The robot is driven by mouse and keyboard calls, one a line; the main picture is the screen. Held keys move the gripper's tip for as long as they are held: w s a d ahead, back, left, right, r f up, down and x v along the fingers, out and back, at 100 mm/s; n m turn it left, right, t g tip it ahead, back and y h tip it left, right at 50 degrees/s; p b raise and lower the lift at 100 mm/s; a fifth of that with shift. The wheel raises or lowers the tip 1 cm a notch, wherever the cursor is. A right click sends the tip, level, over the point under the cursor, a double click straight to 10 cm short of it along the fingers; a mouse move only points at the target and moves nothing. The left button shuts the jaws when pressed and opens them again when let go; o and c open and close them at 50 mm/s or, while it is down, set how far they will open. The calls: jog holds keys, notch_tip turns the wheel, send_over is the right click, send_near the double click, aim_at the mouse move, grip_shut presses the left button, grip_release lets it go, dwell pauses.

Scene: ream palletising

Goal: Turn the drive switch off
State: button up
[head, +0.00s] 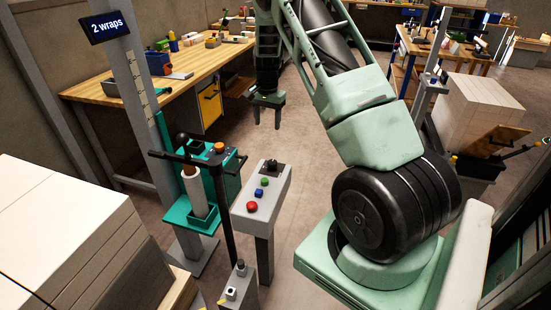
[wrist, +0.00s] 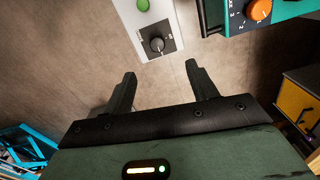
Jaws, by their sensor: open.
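A grey control box (head: 262,195) stands on a post in the middle of the head view. It carries a black rotary switch (head: 270,166) at its far end, which looks like the drive switch. In the wrist view the rotary switch (wrist: 157,44) sits on a dark plate just ahead of the fingertips, between their lines. Its exact setting is hard to read. My gripper (head: 266,115) points down, open and empty, beyond the box and apart from it. It also shows in the wrist view (wrist: 160,80), with both fingers spread and nothing between them.
Green (head: 265,181), blue (head: 259,193) and red (head: 252,205) buttons share the box. A teal unit (head: 226,183) with an orange knob (head: 219,147) stands close left. A workbench (head: 180,70) is behind; white ream stacks (head: 60,220) stand left.

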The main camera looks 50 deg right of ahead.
jog(key=d, duration=0.2)
jog(key=p, duration=0.3)
send_near(272, 162)
jog(key=shift+m, duration=0.3)
notch_tip(272, 162, down, 9)
jog(key=shift+w+r, duration=0.1)
jog(key=shift+r, duration=0.05)
jog(key=c, duration=1)
